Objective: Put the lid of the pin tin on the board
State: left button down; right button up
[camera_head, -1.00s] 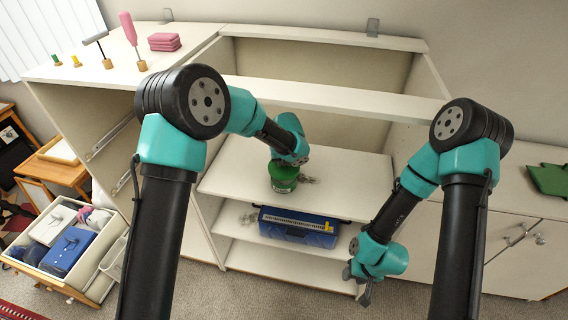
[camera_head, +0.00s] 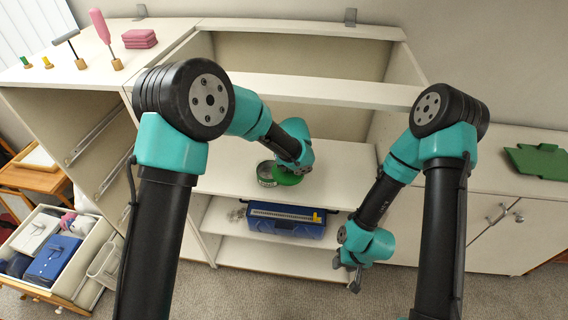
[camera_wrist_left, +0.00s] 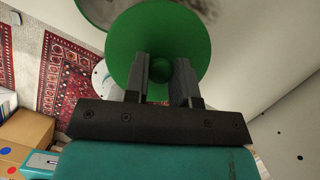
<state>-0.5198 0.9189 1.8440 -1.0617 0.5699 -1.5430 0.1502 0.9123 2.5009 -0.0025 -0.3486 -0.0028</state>
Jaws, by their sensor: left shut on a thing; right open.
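The pin tin (camera_head: 266,174) stands open on the white shelf board in the head view, a round grey tin with its rim showing. Its green round lid (camera_head: 288,180) is off the tin, just right of it and overlapping it in view. My left gripper (camera_wrist_left: 160,70) is shut on the knob of the lid (camera_wrist_left: 122,48), whose disc fills the top middle of the left wrist view. The grey tin (camera_wrist_left: 92,8) shows partly behind the lid there. My right gripper (camera_head: 350,272) is open and empty, low in front of the cabinet. The white shelf board (camera_head: 340,180) has bare room on the right.
A blue case (camera_head: 285,226) sits on the shelf below. A flat green piece (camera_head: 538,160) lies on the right cabinet top. A pink stack (camera_head: 139,38) and small tools stand on the left cabinet top. An open drawer (camera_head: 85,285) holds several items at lower left.

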pick_arm(q)
jog(key=s+d, duration=0.2)
jog(key=s+d+f, duration=0.1)
jog(key=s, duration=0.1)
jog(key=s+d+f, duration=0.1)
jog(key=s+d, duration=0.1)
jog(key=shift+d+f, duration=0.25)
jog(key=shift+d, duration=0.1)
jog(key=w+d, duration=0.1)
jog(key=w, duration=0.4)
jog(key=w+d+f, duration=0.1)
jog(key=w, duration=0.4)
jog(key=w+d, duration=0.1)
jog(key=w, duration=0.4)
jog(key=shift+w+d+f, duration=0.1)
jog(key=shift+f, duration=0.1)
jog(key=shift+w+f, duration=0.15)
jog(key=shift+w, duration=0.1)
jog(key=shift+f, duration=1.6)
jog(key=shift+f, duration=0.15)
